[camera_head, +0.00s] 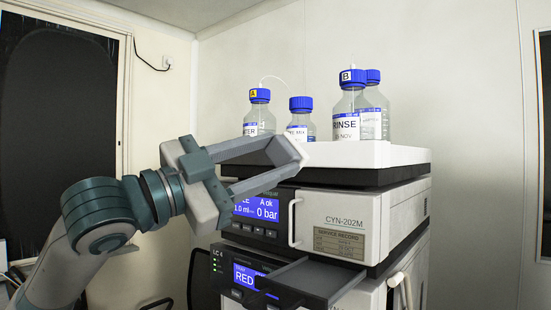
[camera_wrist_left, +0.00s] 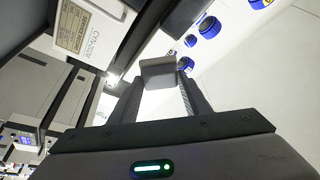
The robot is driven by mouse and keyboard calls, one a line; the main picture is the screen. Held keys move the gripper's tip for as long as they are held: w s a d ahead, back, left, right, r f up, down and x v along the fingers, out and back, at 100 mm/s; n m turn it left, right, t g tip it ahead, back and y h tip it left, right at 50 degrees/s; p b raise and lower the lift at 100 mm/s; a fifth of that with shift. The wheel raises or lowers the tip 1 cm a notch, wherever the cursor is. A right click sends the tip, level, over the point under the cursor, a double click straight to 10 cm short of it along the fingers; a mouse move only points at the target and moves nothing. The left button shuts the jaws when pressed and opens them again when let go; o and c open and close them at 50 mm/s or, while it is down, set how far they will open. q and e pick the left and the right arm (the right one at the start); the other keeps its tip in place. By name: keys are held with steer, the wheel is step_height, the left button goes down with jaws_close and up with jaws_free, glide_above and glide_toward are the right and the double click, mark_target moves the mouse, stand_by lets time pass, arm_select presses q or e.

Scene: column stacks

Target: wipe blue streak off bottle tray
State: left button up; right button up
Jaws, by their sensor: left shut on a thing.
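The bottle tray (camera_head: 385,153) is the white top with a dark underside on the instrument stack. Several clear bottles with blue caps stand on it, among them bottle A (camera_head: 259,112) and the RINSE bottle B (camera_head: 347,110). My left gripper (camera_head: 290,153) is at the tray's front left edge, in front of the bottles. In the left wrist view its fingers close on a small grey block (camera_wrist_left: 158,73). I cannot tell whether the block touches the tray. I see no blue streak in either view; the arm hides part of the tray's front. My right gripper is out of view.
Below the tray is the CYN-202M unit (camera_head: 345,222) with a lit blue display and a white handle. Under it a dark drawer (camera_head: 318,277) sticks out towards me. Blue bottle caps (camera_wrist_left: 208,27) show near the fingers in the wrist view.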

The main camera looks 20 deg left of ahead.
arm_select(q)
steer(key=shift+s, duration=0.1)
stand_by(0.3)
steer(key=shift+s+a, duration=0.25)
steer(key=shift+s, duration=0.45)
steer(key=shift+s+a, duration=0.25)
steer(key=shift+s, duration=0.45)
steer(key=s+a+b, duration=0.3)
steer(key=s+a, duration=0.1)
steer(key=s, duration=0.9)
steer(key=shift+a+b, duration=0.3)
steer(key=shift+a, duration=0.1)
